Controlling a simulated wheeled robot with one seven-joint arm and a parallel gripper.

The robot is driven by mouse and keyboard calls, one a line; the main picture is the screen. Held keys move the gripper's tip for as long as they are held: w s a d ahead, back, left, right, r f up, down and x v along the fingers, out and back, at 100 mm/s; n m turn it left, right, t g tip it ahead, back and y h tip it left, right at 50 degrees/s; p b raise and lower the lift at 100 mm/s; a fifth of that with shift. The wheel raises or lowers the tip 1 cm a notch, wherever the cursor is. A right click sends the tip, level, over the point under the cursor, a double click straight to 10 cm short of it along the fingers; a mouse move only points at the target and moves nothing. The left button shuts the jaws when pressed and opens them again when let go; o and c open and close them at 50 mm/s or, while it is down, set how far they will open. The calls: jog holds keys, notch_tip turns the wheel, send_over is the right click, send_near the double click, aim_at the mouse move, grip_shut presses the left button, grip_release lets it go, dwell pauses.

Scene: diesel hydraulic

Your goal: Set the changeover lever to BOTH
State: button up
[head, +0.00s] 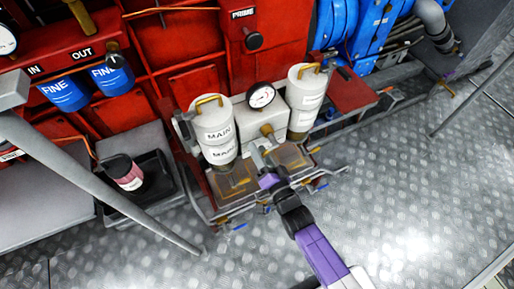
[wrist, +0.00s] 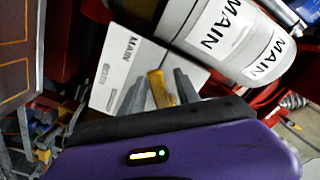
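The changeover lever is a yellow-brass handle (head: 267,131) on the front of a pale block (head: 255,125) between two white MAIN canisters. In the wrist view the lever (wrist: 158,88) shows in front of a white plate (wrist: 130,66) marked MAIN, with smaller labels below that I cannot read surely. My gripper (head: 262,151) is just in front of and below the lever. In the wrist view its two grey fingers (wrist: 162,76) stand apart on either side of the lever. A narrow gap shows at the right finger; contact is not clear. The fingers' bases are hidden behind my wrist.
The left MAIN canister (head: 212,122) and right canister (head: 305,90) flank the block closely. A round gauge (head: 261,95) sits above the lever. A tray (head: 232,185) with brownish panels lies below. Bare metal floor (head: 410,190) is free to the right.

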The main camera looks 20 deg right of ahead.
jog(key=shift+w, duration=0.8)
grip_shut()
dwell(0.9)
